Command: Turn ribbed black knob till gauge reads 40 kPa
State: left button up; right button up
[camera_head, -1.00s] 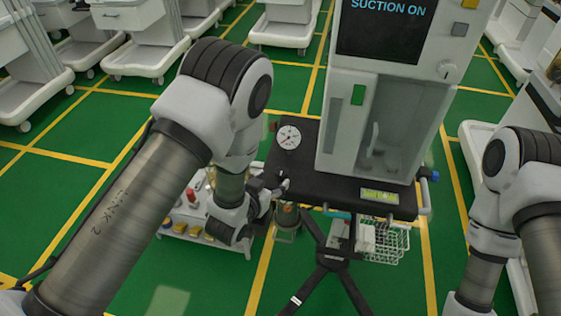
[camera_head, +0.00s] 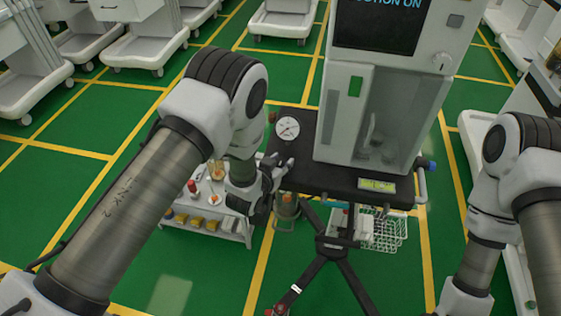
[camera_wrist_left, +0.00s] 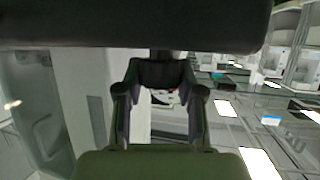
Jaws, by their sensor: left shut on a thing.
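The round white pressure gauge (camera_head: 287,128) stands at the left end of the machine's black shelf; its needle is too small to read. My left gripper (camera_head: 283,168) is at the shelf's left front edge, just below the gauge in the head view. In the left wrist view, my left gripper (camera_wrist_left: 160,80) is closed around a dark block, which I take to be the black knob (camera_wrist_left: 160,72). Its ribs cannot be made out. In the head view the knob is hidden by the gripper. My right arm shows at the right, but its gripper is out of view.
The white suction machine (camera_head: 335,110) stands on the black shelf (camera_head: 335,181). A wire basket (camera_head: 385,232) and a jar (camera_head: 286,208) hang below. A low trolley (camera_head: 190,228) with bottles stands behind my left wrist. Other white carts (camera_head: 145,45) stand farther back.

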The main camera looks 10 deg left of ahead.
pick_arm(q)
jog(key=shift+h, duration=0.3)
jog(key=shift+a+f+m+h+b, duration=0.1)
jog(key=shift+m+h+b, duration=0.65)
jog(key=shift+m, duration=0.15)
jog(key=shift+m+g+h+b, duration=0.7)
jog(key=shift+m+g+h, duration=0.2)
jog(key=shift+m+h, duration=0.35)
jog(key=m+g+h+b, duration=0.1)
jog(key=m+g+h, duration=0.3)
jog(key=m, duration=0.1)
jog(key=shift+w+m+g+b, duration=0.1)
jog(key=shift+m+g+b, duration=0.15)
jog(key=shift+g+b, duration=0.15)
jog(key=m+g+b, duration=0.1)
jog(key=g, duration=0.1)
jog(key=m+g+h+b, duration=0.1)
jog(key=m+g, duration=0.1)
jog(key=shift+f+m+h, duration=0.15)
jog(key=shift+m+h, duration=0.15)
jog(key=m+g+y+b, duration=0.1)
jog(key=m+g+b, duration=0.6)
jog(key=b, duration=0.3)
jog(key=shift+f+g+b, duration=0.15)
jog(key=shift+g+b, duration=0.2)
jog(key=shift+g, duration=0.15)
jog(key=shift+m+g+b, duration=0.4)
jog(key=shift+b, duration=0.2)
jog(key=shift+r+g+y, duration=0.3)
jog(key=shift+r, duration=0.05)
